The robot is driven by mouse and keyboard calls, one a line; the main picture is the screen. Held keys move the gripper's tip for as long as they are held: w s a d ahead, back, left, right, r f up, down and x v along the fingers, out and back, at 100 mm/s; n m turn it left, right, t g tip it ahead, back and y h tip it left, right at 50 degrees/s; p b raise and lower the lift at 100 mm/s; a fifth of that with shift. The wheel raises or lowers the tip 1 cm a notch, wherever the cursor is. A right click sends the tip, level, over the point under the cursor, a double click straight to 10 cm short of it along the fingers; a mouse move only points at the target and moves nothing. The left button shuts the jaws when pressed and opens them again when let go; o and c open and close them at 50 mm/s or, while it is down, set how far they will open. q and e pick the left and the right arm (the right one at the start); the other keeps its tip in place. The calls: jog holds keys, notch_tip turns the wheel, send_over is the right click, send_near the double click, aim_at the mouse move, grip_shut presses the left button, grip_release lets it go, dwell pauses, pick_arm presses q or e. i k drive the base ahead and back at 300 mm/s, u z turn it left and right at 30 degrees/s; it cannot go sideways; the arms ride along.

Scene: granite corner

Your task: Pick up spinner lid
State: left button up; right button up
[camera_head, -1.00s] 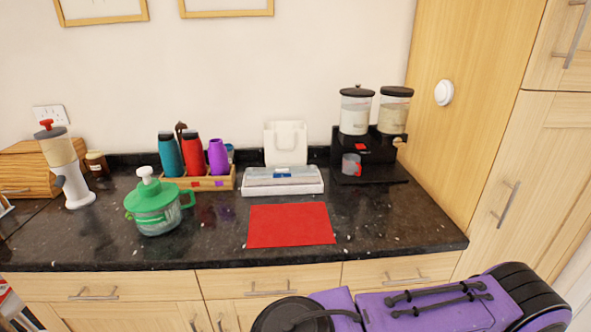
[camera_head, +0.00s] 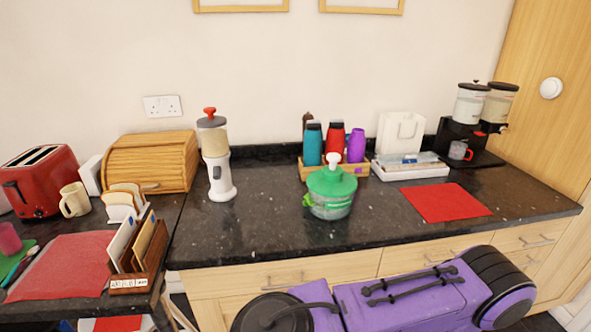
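The green spinner lid (camera_head: 331,182) with a white knob sits on the clear spinner bowl (camera_head: 331,206). The spinner stands upright on the dark granite counter, a little right of the middle of the head view. A green handle shows at the bowl's left side. A purple arm of mine crosses the lower right, in front of the cabinets and below the counter top. No gripper fingers show, so neither gripper can be placed relative to the lid.
Behind the spinner is a wooden tray (camera_head: 364,170) with bottles. A white-and-red dispenser (camera_head: 215,160) stands to its left, a red mat (camera_head: 446,202) to its right. Further left are a bread box (camera_head: 155,162), toaster (camera_head: 40,180) and letter rack (camera_head: 140,250). Counter around the spinner's front is clear.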

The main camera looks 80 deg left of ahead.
aim_at(325, 182)
jog(key=k, duration=0.2)
jog(key=u, duration=1.2)
